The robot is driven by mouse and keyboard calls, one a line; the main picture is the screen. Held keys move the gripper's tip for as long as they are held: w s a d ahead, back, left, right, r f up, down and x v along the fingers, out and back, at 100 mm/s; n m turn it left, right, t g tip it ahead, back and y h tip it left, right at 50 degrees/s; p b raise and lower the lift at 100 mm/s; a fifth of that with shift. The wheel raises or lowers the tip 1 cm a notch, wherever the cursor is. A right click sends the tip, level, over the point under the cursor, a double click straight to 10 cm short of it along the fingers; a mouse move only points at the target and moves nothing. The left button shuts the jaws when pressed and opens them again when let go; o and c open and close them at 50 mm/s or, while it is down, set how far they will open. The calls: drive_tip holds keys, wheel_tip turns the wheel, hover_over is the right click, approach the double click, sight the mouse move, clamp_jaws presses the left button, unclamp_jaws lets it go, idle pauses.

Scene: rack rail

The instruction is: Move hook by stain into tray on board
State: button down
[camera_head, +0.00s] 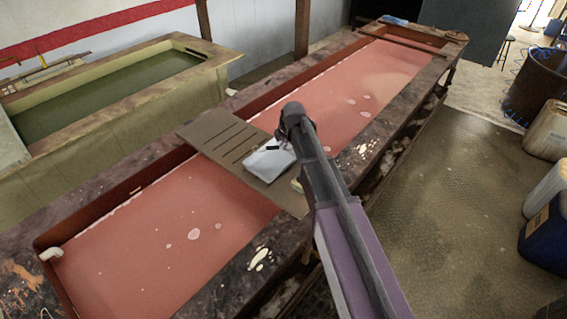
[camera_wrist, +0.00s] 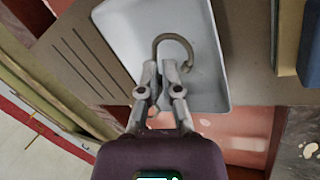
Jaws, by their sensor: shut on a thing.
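My gripper (camera_wrist: 160,72) is shut on a grey-brown curved hook (camera_wrist: 187,46) in the wrist view. The hook's bend points away from the fingers, over the white tray (camera_wrist: 215,85). I cannot tell whether the hook touches the tray floor. In the head view the tray (camera_head: 262,170) lies on the brown slotted board (camera_head: 205,128), and my arm hides part of it. My gripper (camera_head: 277,146) shows small and dark above the tray there. The hook is not clear in that view.
The board bridges a long tank of red liquid (camera_head: 150,240). White stains (camera_head: 260,258) mark the tank's near rim. A small yellowish thing (camera_head: 297,186) lies on the board right of the tray. A green-liquid tank (camera_head: 110,97) stands at the left.

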sight(282, 161)
drive_tip(key=shift+f+b, duration=1.2)
drive_tip(key=shift+f, duration=0.4)
drive_tip(key=shift+f+b, duration=1.85)
drive_tip(key=shift+b, duration=0.05)
drive_tip(key=shift+f, duration=0.15)
drive_tip(key=c, duration=1.1)
unclamp_jaws()
drive_tip(key=shift+r, duration=0.25)
drive_tip(key=p+v, duration=1.1)
drive_tip(key=v, duration=0.1)
drive_tip(key=shift+f, duration=0.1)
